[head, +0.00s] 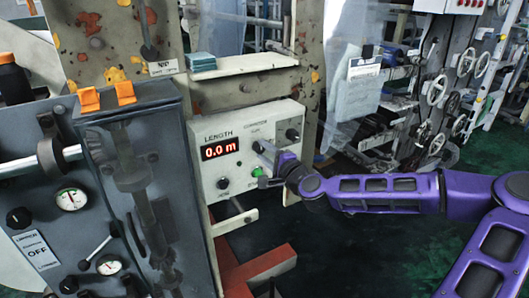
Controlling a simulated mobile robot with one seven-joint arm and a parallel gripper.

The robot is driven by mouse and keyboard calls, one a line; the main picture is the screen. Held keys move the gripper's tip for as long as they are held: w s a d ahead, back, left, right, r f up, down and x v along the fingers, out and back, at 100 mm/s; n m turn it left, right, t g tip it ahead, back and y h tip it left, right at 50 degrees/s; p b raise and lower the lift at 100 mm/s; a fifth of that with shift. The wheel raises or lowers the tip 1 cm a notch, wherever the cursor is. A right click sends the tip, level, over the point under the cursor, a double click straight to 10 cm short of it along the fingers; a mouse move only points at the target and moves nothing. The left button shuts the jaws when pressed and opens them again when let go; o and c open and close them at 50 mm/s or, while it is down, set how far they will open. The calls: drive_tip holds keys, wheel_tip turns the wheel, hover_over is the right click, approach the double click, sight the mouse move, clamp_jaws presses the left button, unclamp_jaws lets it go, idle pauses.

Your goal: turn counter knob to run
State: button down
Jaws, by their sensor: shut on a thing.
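The counter box (211,168) is a pale panel with a red display (219,149) reading 0.0 m under the word LENGTH. My gripper (264,154) reaches in from the right and is shut on the counter knob at the panel's upper middle, below a small label. The knob is mostly hidden by the fingers, so where it points cannot be told. A second black knob (293,134) sits to the upper right, clear of the gripper. A green button (257,171) shows just below the fingers.
A small dark knob (224,183) is at the panel's lower left. A dark grey machine (110,150) with orange clips and gauges stands on the left. A shelf (245,67) sits above the box. Handwheels (437,90) stand at the back right.

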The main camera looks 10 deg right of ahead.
idle(0.3)
drive_tip(key=shift+c, duration=2.4)
unclamp_jaws()
